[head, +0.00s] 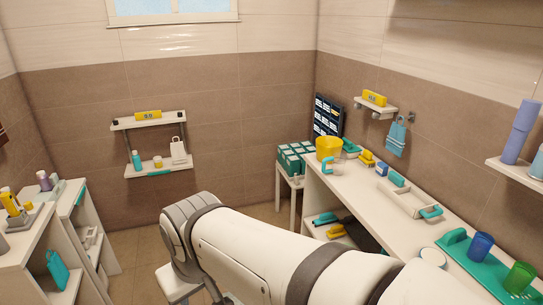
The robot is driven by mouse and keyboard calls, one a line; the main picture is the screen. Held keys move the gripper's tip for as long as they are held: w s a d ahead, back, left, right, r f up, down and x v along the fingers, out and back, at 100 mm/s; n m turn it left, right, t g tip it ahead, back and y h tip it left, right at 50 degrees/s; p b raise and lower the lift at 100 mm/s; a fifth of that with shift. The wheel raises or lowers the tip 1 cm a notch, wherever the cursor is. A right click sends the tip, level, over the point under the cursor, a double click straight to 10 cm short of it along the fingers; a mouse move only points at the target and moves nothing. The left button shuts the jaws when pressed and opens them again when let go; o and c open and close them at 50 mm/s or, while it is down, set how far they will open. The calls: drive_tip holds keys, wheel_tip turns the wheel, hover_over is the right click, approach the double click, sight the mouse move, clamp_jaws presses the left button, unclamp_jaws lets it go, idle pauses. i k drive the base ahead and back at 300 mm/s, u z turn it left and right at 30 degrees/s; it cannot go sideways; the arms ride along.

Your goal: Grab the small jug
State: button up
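A yellow vessel (328,148) stands at the far end of the long white counter on the right. My gripper is not visible, and the arm hides part of the floor and counter front.
The white counter (385,212) holds a carrier with a teal handle (431,212), a teal tray (478,262), a blue cup (481,247) and a green cup (520,277). White shelving units (80,220) line the left.

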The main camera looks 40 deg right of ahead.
sight(338, 161)
drive_tip(key=u, duration=0.05)
drive_tip(key=i, duration=1.85)
drive_tip(key=z, duration=3.1)
drive_tip(key=i, duration=1)
